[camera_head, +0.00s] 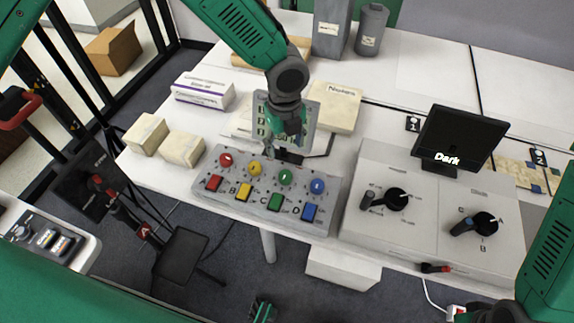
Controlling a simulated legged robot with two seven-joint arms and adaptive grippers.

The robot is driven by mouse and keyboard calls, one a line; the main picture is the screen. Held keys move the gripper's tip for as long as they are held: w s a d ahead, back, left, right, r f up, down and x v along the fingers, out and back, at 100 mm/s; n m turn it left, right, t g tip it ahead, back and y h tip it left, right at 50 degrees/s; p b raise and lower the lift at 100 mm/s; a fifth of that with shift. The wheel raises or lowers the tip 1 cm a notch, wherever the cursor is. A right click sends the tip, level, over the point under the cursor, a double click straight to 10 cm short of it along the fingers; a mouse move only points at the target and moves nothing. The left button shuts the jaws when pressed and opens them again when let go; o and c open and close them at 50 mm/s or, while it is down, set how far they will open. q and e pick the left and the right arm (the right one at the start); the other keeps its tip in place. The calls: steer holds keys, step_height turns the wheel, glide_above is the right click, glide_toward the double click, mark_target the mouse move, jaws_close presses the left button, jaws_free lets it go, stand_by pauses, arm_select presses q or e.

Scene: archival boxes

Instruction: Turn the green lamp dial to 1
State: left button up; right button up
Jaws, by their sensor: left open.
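The green dial (285,176) is a round knob with a pale pointer mark. It sits on the grey control panel (330,205), between the yellow dial (254,168) and the blue dial (318,186). The number it points at is too small to read. My left gripper (280,153) is open and empty. It hangs just behind and above the green dial, and I see no clear contact. The arm and gripper hide part of the display board (262,112) behind the panel. My right arm shows at the lower right, but its gripper is out of frame.
The red dial (225,159) and coloured buttons share the panel. To the right stand a console with black rotary switches (396,199) and a monitor reading "Dark" (462,138). Cream boxes (183,150) lie to the left, and a "Numbers" box (336,108) stands behind.

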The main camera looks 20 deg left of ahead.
mark_target(286, 174)
arm_select(q)
step_height(286, 174, down, 13)
steer(key=shift+r+p, duration=0.15)
steer(key=shift+p, duration=0.4)
steer(key=shift+d, duration=0.1)
steer(key=c, duration=1.1)
